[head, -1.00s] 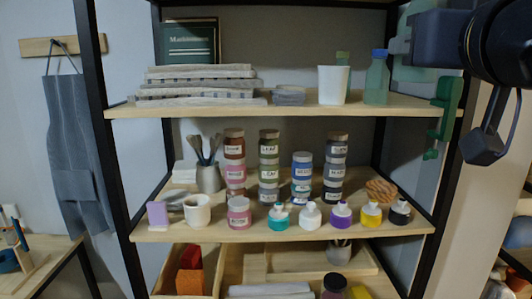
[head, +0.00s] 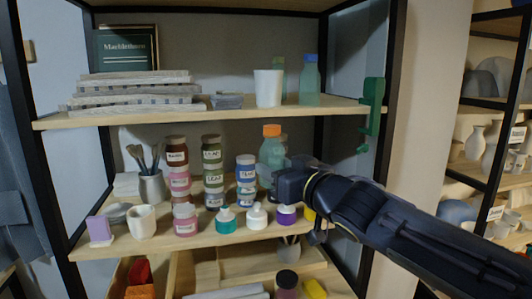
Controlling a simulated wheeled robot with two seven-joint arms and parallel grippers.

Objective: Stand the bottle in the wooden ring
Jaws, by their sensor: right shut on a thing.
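The bottle (head: 271,151) is pale green and see-through with an orange cap. It looks upright, above the middle shelf beside the stacked jars. My right gripper (head: 275,182) is shut on it, its arm reaching in from the right. The gripper hides the bottle's lower part, so I cannot tell whether its base touches anything. I cannot make out the wooden ring now; the gripper and forearm cover the right part of the middle shelf. My left gripper is not in view.
Stacked labelled jars (head: 245,172) stand close left of the bottle. Small squeeze bottles (head: 257,216) line the shelf front. Above, the upper shelf (head: 220,113) carries a white cup (head: 268,88) and a teal bottle (head: 309,80). A green bracket (head: 372,107) is on the right post.

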